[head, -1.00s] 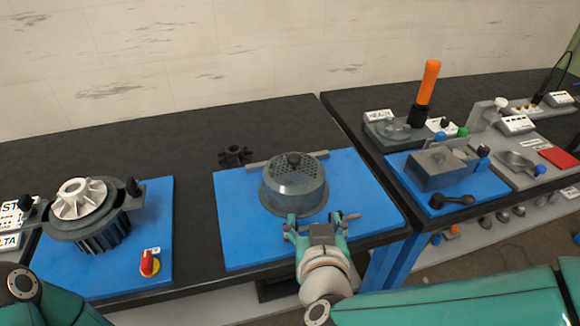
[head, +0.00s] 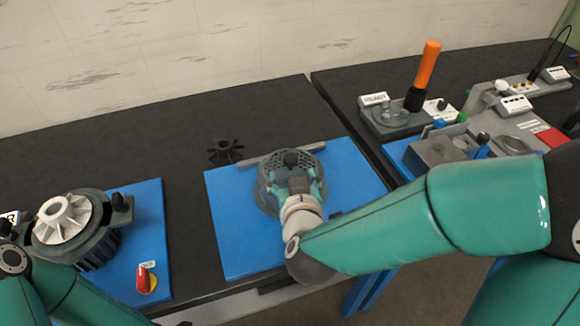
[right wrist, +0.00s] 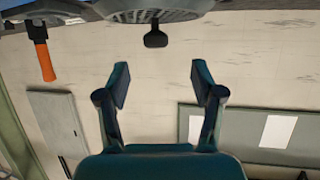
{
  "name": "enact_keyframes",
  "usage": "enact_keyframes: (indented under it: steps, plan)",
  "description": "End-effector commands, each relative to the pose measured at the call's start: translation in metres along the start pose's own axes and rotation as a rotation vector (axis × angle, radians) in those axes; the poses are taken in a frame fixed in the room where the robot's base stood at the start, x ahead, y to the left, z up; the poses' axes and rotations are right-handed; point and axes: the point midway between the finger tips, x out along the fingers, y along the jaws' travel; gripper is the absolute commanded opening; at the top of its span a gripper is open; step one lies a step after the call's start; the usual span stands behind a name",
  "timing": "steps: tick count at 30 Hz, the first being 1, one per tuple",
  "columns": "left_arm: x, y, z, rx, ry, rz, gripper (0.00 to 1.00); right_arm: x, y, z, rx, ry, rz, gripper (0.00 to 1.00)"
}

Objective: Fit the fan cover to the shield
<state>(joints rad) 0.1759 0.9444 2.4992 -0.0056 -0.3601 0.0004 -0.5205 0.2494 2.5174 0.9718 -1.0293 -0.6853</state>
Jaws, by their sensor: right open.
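The fan cover (head: 264,193) is a round grey drum with a perforated top and a black knob (head: 291,157). It stands on the middle blue mat. My open right gripper (head: 293,180) is in front of and over it, hiding part of its top and front. In the right wrist view the open, empty jaws (right wrist: 160,80) point toward the knob (right wrist: 155,38), which is beyond the fingertips and roughly centred between them. The shield (head: 44,236) is the dark grey ring on the finned motor at left, with a white fan (head: 62,218) on it. My left gripper is out of view.
A black star-shaped part (head: 226,151) lies behind the mat, near a grey bar (head: 250,163). A red switch (head: 145,279) sits on the left mat (head: 148,215). An orange-handled tool (head: 425,75) stands on the right table. A gap separates the tables.

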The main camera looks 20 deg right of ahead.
Motion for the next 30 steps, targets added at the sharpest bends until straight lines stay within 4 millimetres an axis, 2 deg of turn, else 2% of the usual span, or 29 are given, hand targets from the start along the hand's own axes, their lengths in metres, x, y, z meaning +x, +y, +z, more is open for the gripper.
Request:
enact_keyframes:
  steps: [1,6,14,24,30]
  plan:
    - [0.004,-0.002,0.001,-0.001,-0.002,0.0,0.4,0.014,0.001,0.003,0.003,-0.001,0.005,0.67]
    - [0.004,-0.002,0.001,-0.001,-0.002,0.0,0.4,0.04,0.0,0.001,0.001,0.002,0.001,0.67]
    - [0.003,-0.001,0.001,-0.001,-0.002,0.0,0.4,0.055,0.0,0.002,0.001,0.002,-0.001,0.67]
    - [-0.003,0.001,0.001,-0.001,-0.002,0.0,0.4,0.098,0.005,0.005,0.0,0.002,-0.002,0.67]
    - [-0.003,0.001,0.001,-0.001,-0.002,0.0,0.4,0.102,0.004,0.005,0.001,0.004,-0.003,0.67]
